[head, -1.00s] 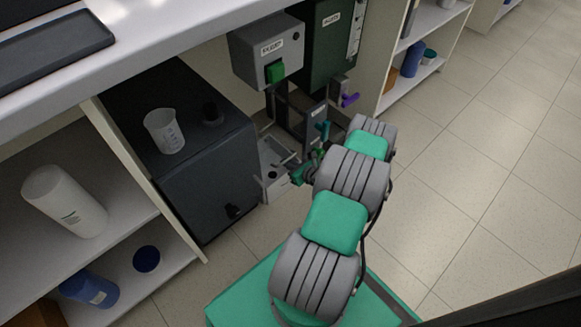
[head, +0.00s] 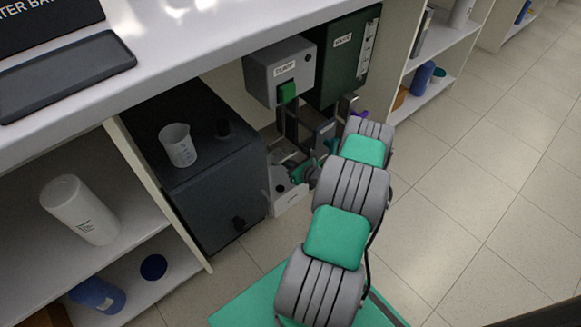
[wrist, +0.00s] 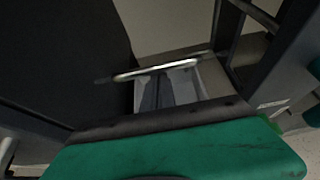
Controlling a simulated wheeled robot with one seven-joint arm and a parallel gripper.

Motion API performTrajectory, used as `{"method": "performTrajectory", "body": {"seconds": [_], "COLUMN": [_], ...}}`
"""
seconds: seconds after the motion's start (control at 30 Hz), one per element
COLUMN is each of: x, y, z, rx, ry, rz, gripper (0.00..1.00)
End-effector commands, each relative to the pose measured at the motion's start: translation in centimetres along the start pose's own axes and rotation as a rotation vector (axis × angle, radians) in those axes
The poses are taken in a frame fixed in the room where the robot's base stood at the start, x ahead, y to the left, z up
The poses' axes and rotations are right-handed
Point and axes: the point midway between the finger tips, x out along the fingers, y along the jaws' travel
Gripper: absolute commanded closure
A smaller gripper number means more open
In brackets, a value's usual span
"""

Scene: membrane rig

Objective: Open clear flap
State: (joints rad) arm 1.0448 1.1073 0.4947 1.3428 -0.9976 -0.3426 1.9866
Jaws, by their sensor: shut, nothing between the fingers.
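A small white box (head: 290,204) stands on the floor under the bench, below the rig. My gripper (head: 297,172) is over it in the head view, partly hidden by my own arm. In the wrist view, my gripper's grey fingers (wrist: 157,92) are together with nothing between them. A shiny metal bar (wrist: 150,70) crosses just beyond the fingertips, in front of a pale open-looking recess. I cannot tell whether the fingers touch the bar. The clear flap itself cannot be made out surely against the pale surfaces, nor can its angle.
A dark cabinet (head: 205,190) with a beaker (head: 178,146) on top stands close left of my gripper. A grey box with a green switch (head: 288,91) and a dark green unit (head: 343,60) hang above. Open tiled floor (head: 470,200) lies to the right.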

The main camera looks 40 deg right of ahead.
Motion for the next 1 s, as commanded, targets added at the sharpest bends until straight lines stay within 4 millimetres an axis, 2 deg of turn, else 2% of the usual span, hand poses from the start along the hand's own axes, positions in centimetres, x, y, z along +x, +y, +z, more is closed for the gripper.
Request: {"method": "performTrajectory", "body": {"seconds": [0.3,0.63,1.0], "x": [0.6,1.2,2.9], "y": [-0.1,0.0,0.0], "z": [2.8,4.0,6.5], "rx": [-0.003,-0.003,-0.004], "ry": [-0.003,-0.001,-0.002], "rz": [-0.001,0.0,0.001], "gripper": [1.0,1.0,1.0]}}
